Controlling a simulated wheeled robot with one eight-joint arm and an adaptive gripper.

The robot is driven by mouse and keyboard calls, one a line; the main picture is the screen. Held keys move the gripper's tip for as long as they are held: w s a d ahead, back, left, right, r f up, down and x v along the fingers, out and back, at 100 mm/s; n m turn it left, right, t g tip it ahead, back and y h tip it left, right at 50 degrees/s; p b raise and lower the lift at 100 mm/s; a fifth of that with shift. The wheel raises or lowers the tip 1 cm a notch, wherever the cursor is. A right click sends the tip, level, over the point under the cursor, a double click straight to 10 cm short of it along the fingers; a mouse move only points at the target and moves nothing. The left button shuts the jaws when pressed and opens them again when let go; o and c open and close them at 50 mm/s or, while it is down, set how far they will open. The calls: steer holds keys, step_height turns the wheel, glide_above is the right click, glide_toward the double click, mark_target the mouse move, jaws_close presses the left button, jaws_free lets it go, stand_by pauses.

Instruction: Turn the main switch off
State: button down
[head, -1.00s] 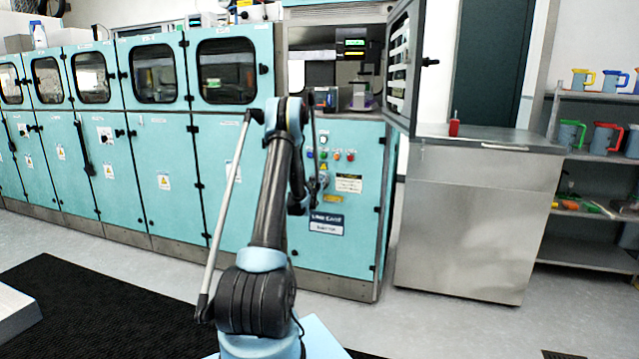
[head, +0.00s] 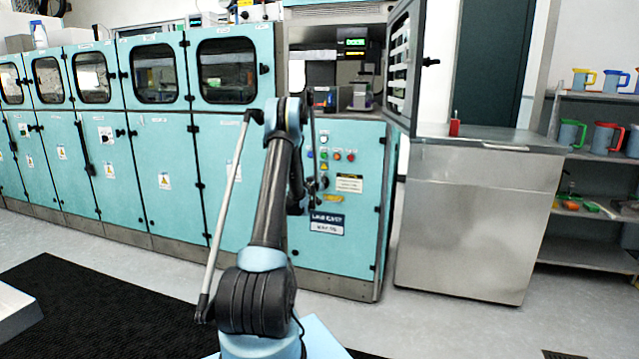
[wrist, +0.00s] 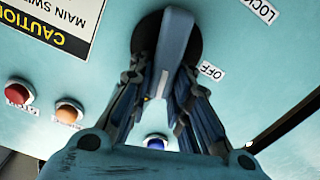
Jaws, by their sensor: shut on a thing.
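The main switch (wrist: 175,42) fills the upper middle of the wrist view. It is a grey-blue bar handle on a round black base on the light blue panel. Its bar points down the picture, tilted slightly left. An OFF label (wrist: 212,71) sits right of the base, and part of a LOCK label (wrist: 262,10) shows at the top right. My gripper (wrist: 163,82) is shut on the handle, one finger on each side.
A yellow caution label (wrist: 52,38) is beside the switch. Red (wrist: 18,92), orange (wrist: 69,110) and blue (wrist: 155,141) buttons are close to my gripper. An open cabinet door (head: 402,65) juts out above a steel counter (head: 480,215) on the right.

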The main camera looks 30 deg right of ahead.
steer(key=n, duration=0.2)
steer(key=w+a+n, duration=0.1)
steer(key=shift+f+n, duration=0.2)
steer(key=shift+n, duration=0.2)
steer(key=shift+w+a+f+n, duration=0.15)
steer(key=shift+f+n, duration=0.25)
steer(key=shift+n, duration=1.45)
steer(key=shift+w+a+f+n, duration=0.2)
steer(key=shift+f+n, duration=0.2)
steer(key=shift+n, duration=1.4)
steer(key=shift+w+a+f+n, duration=0.15)
steer(key=shift+f+n, duration=0.25)
steer(key=shift+n, duration=1.45)
steer(key=c, duration=1.5)
jaws_free()
steer(key=shift+f, duration=0.1)
steer(key=shift+d, duration=0.15)
steer(key=shift+s, duration=0.1)
